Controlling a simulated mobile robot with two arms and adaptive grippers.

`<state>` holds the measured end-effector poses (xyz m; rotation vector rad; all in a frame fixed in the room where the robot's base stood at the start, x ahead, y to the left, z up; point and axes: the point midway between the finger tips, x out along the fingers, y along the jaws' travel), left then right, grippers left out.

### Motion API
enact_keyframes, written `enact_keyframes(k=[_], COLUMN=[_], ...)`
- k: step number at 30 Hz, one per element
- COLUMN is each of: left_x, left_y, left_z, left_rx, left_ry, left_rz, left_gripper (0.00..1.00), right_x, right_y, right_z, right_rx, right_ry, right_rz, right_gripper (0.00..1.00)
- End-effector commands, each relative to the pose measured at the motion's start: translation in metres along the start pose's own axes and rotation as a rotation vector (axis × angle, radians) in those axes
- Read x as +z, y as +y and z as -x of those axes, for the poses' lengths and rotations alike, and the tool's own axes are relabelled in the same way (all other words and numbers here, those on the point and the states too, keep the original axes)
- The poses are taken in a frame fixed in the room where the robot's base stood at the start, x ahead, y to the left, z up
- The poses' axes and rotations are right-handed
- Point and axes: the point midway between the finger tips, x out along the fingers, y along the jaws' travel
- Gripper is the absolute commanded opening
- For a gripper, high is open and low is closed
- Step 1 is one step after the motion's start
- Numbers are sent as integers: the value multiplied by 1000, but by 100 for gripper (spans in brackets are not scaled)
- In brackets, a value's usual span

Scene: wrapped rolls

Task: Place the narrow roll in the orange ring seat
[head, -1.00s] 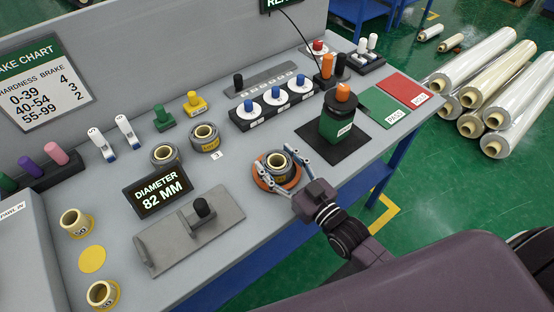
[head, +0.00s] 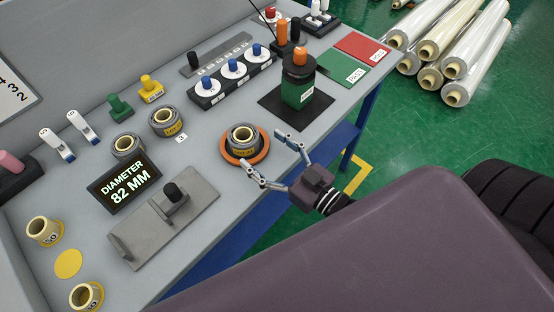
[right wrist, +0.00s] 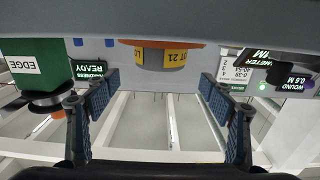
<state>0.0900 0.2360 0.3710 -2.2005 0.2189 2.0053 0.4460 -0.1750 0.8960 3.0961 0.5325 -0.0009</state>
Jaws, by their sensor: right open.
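A grey wrapped roll (head: 242,139) with a pale core and a yellow label sits upright in the orange ring seat (head: 233,159). Its size against the other rolls is hard to judge. My right gripper (head: 264,151) is open and empty at the ring's near right side, its fingers spread and clear of the roll. My left gripper is not in view.
Two similar grey rolls (head: 127,148) (head: 168,122) stand to the left. A diameter display (head: 124,188) and a grey plate with a black knob (head: 165,225) lie nearer. A green block (head: 298,95) on a black mat stands behind right. The table edge runs beneath my right gripper.

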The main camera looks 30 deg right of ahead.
Motion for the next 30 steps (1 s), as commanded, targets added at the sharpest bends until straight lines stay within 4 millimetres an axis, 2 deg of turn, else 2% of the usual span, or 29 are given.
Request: enact_keyframes(k=[3,9,30], left_x=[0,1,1], left_y=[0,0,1], left_z=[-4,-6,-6], left_rx=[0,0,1], left_ry=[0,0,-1], left_rz=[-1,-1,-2], left_gripper=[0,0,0], right_x=[2,0,-1], right_y=[0,0,0], right_z=[20,38,43], right_rx=[-1,-1,0], right_ry=[-2,-1,1], right_rz=[-1,0,0], right_gripper=[75,75,75])
